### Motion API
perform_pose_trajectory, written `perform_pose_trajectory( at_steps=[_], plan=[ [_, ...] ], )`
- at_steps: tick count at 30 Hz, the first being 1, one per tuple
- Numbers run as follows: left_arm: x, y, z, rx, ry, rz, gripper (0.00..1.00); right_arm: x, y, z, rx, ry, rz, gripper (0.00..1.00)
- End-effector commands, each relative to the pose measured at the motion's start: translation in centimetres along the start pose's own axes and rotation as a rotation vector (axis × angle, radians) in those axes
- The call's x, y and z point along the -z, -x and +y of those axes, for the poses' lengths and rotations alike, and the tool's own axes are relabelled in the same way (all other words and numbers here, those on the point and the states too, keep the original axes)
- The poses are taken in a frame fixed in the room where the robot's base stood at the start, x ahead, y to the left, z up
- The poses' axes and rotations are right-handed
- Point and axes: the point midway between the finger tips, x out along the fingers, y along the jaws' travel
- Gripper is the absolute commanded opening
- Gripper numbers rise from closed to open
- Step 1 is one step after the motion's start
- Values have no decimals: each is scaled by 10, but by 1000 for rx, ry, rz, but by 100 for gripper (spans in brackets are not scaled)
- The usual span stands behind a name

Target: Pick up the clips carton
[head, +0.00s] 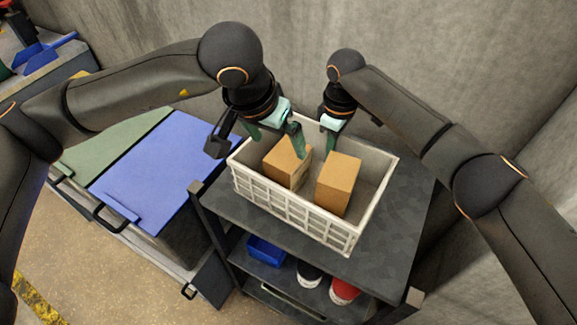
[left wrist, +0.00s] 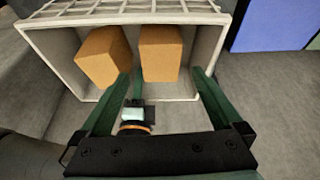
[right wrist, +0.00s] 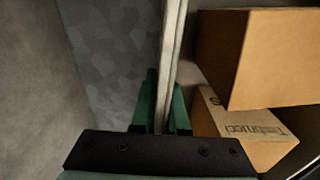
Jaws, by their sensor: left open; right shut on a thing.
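Two plain brown cartons stand in a white crate (head: 295,219): a left carton (head: 283,166) and a right carton (head: 340,172). I cannot tell which is the clips carton. One carton (right wrist: 240,125) shows dark print in the right wrist view, too unclear to read surely. My left gripper (head: 278,146) is open and empty at the left carton's back upper part. In the left wrist view that carton (left wrist: 160,52) lies ahead between the open fingers (left wrist: 161,76); contact cannot be told. My right gripper (head: 331,142) is shut on the crate's back wall (right wrist: 171,60).
The crate stands on the top shelf of a dark cart (head: 403,215). A blue-lidded box (head: 150,165) stands to the left. Concrete walls are close behind and right.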

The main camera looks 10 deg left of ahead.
Motion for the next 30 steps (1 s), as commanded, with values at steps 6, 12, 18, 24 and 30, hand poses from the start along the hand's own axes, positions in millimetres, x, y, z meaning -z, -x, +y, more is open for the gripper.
perform_pose_trajectory(
  at_steps=[6, 12, 18, 24, 30],
  plan=[
    [-6, -13, 2, -10, -81, 24, 100, 0, 1, 0, -2, 0, 1, 0],
    [-6, -49, 2, -11, -80, 22, 100, 0, 1, 0, -2, 0, 1, 0],
    [-5, -67, 2, -9, -80, 25, 100, 0, 1, 0, -2, 0, 1, 0],
    [-5, -91, 0, -10, -77, 21, 100, 0, 1, 0, -2, 0, 1, 0],
    [-4, -116, -1, -10, -78, 25, 100, 0, 1, 0, -2, 0, 1, 0]
  ],
)
